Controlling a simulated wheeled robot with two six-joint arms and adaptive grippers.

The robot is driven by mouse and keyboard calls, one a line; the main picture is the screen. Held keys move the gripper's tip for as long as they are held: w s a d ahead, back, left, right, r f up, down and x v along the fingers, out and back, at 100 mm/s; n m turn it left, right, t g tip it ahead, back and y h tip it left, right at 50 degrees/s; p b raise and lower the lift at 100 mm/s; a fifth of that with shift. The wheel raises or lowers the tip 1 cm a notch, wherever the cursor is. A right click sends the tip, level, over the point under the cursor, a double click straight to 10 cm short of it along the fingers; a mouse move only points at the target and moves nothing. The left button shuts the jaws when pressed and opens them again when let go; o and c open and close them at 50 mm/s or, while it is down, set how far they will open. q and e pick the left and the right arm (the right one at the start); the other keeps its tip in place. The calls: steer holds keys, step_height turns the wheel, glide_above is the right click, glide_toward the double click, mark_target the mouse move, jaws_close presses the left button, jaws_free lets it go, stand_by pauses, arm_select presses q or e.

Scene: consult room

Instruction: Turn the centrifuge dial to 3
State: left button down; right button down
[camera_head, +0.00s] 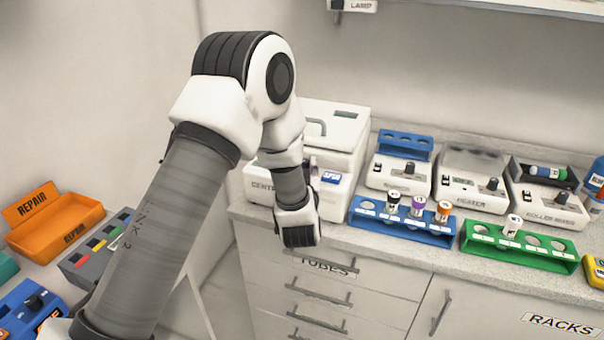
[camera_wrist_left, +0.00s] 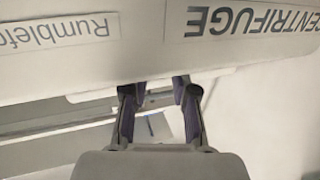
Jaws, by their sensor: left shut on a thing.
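The centrifuge (camera_head: 335,135) is a white box with a closed lid at the back left of the counter. Its front label is partly covered by my arm, and a blue SPIN button (camera_head: 331,178) shows at its right. My left gripper (camera_head: 298,222) is at the centrifuge's front. In the left wrist view the fingers of my left gripper (camera_wrist_left: 160,88) reach to just below the centrifuge label (camera_wrist_left: 252,20) and are shut on the dial. The dial itself and its number marks are hidden, so its setting cannot be read. My right gripper is not in view.
Right of the centrifuge stand a device with a blue rack (camera_head: 405,145), a heater (camera_head: 472,185) and a roller mixer (camera_head: 548,205). In front are a blue tube rack (camera_head: 400,222) and a green one (camera_head: 520,247). An orange repair bin (camera_head: 60,218) is at the left.

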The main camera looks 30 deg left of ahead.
arm_select(q)
steer(key=shift+w+d+n+g+y, duration=0.1)
steer(key=shift+n+g+y, duration=0.45)
steer(key=shift+y, duration=0.15)
steer(key=shift+w+d+n+g+y, duration=0.1)
steer(key=shift+n+g+y, duration=0.4)
steer(key=shift+y, duration=0.2)
steer(key=shift+n+y, duration=0.25)
steer(key=shift+y, duration=0.05)
steer(key=c, duration=0.9)
jaws_free()
steer(key=v, duration=0.7)
steer(key=shift+s+d, duration=0.1)
steer(key=shift+s, duration=0.05)
